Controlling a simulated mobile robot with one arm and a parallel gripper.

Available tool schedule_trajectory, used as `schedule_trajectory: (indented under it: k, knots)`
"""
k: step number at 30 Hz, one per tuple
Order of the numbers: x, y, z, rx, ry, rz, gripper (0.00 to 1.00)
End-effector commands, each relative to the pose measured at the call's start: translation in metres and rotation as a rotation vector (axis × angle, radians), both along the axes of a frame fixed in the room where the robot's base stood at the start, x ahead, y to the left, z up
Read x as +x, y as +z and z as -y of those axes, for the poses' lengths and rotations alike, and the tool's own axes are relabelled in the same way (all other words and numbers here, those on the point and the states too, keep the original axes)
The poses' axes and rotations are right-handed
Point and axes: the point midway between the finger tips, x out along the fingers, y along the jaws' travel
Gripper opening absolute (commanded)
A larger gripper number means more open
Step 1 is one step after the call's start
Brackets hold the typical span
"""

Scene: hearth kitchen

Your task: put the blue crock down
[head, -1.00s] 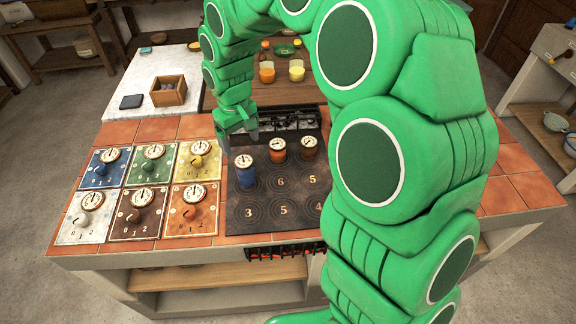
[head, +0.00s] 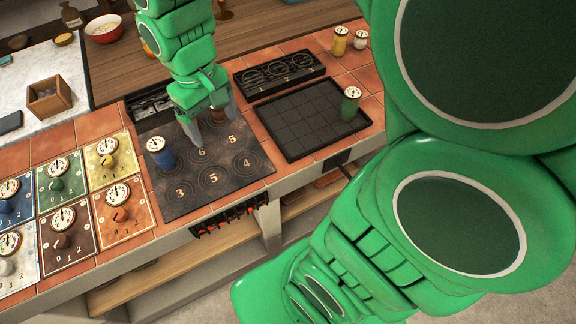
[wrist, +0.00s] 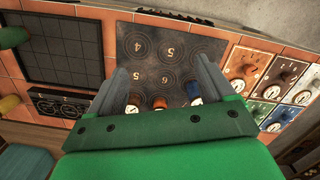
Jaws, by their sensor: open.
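The blue crock (head: 163,158), with a white dial on top, stands upright on the dark hob plate (head: 185,208), left of the number 6 and behind the 3. My gripper (head: 215,132) is open above the plate, to the right of the blue crock and apart from it in the head view. A brown-red crock (head: 218,115) shows between its fingers there. In the wrist view, the blue crock (wrist: 193,91) is by the right finger. An orange crock (wrist: 160,103) and the brown-red one show between the fingers, partly hidden by the gripper.
Dial panels (head: 112,160) in several colours lie left of the plate. To the right is a black gridded tray (head: 300,125) with a green crock (head: 350,105) on its edge. A black rack (head: 280,72) lies behind it. Yellow (head: 339,42) and white (head: 360,40) crocks stand at the back right.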

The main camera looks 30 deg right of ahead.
Motion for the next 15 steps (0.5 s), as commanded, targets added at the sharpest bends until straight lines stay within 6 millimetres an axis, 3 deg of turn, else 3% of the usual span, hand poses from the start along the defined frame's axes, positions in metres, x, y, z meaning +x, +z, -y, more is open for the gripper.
schedule_trajectory:
  k: [6, 15]
  knots:
    - [-0.056, 0.011, 0.032, -0.011, -0.106, -0.018, 0.82]
    - [-0.132, 0.013, 0.062, -0.022, -0.261, -0.051, 0.82]
